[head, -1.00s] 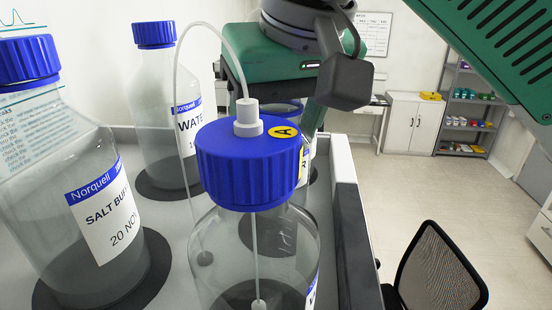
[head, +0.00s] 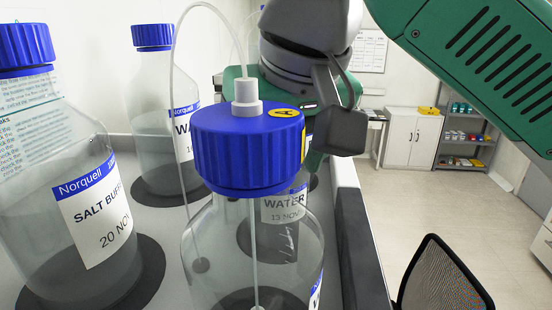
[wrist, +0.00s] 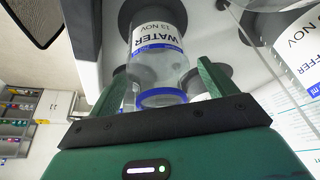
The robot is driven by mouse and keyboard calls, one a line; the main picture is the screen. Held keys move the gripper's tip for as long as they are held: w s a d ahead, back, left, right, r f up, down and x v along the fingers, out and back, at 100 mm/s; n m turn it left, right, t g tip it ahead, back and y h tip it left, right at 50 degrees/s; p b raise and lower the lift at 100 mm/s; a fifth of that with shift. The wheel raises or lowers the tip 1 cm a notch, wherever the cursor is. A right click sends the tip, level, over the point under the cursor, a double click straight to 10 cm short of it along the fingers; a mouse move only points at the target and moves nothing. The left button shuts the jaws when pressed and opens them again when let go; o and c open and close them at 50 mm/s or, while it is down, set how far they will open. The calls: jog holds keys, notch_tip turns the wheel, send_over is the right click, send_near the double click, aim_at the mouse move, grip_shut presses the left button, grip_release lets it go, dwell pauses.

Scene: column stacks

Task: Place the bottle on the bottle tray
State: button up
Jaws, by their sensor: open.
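A clear glass bottle (wrist: 158,66) with a WATER 13 NOV label and a blue ring at its neck stands on a dark round pad. In the wrist view it is between the two green fingers of my gripper (wrist: 162,68), with visible space on both sides; the fingers are open. In the head view its label (head: 284,205) shows through the front bottle, and its top is hidden. My gripper's green body is behind the front blue cap, its fingers mostly hidden. The surface under the bottles is light grey with dark round pads; I cannot tell if it is the bottle tray.
A bottle with a blue cap (head: 247,148), yellow A mark and white tubing stands closest. A SALT BUFFER bottle (head: 85,205) is at left, another WATER bottle (head: 155,90) behind. A white raised edge (head: 344,175) runs along the right. A chair (head: 445,280) is beyond it.

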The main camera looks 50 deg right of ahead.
jog(key=p+v, duration=0.2)
jog(key=v, duration=1)
jog(key=shift+r, duration=0.15)
jog(key=shift+d, duration=0.1)
